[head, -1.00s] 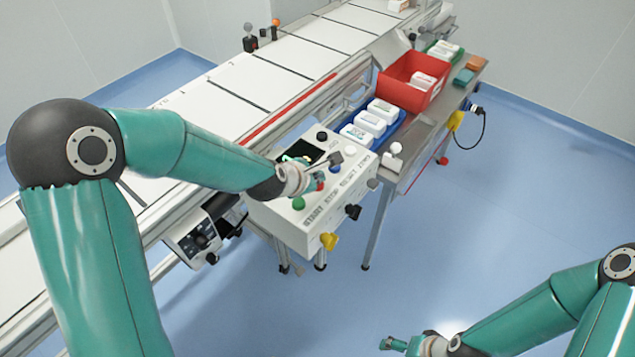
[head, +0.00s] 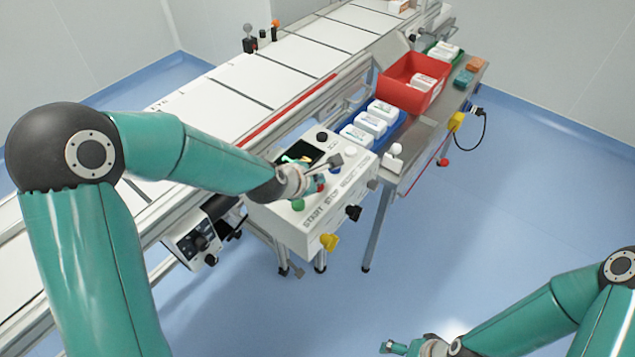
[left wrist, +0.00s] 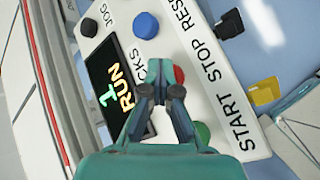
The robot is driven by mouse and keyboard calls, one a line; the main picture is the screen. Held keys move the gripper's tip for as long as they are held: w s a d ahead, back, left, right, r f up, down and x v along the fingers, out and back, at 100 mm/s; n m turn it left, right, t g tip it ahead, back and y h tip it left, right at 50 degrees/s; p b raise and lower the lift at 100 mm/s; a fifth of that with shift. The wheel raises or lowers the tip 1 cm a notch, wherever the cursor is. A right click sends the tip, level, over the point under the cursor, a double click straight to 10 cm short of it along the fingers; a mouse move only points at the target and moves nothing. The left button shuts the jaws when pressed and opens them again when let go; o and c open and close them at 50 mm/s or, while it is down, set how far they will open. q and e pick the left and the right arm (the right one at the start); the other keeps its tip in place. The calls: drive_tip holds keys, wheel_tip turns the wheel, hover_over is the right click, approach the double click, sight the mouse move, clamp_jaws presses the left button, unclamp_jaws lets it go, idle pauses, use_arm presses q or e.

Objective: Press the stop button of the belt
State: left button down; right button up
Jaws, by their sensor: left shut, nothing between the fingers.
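The white control box (head: 285,226) stands beside the belt, with START, STOP and RESET lettering along its front. The red button (left wrist: 179,74), in line with STOP, is partly hidden behind my left gripper's fingers in the left wrist view. The green button (left wrist: 203,130) is beside it; it also shows in the head view (head: 298,204). My left gripper (left wrist: 161,91) is shut and empty, with its fingertips over the panel close to the red button. I cannot tell whether they touch it. My right gripper (head: 394,346) is low at the bottom, away from the box; its jaw state is unclear.
The display (left wrist: 115,90) reads RUN. The belt (head: 245,80) runs behind the box. A red bin (head: 400,95) and blue tray (head: 395,125) with white packs stand right. Floor in front is clear.

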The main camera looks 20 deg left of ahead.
use_arm(q)
drive_tip(key=shift+r+p, duration=0.8)
drive_tip(key=shift+r, duration=0.25)
wheel_tip(320, 180, up, 5)
drive_tip(key=p, duration=0.4)
idle(0.5)
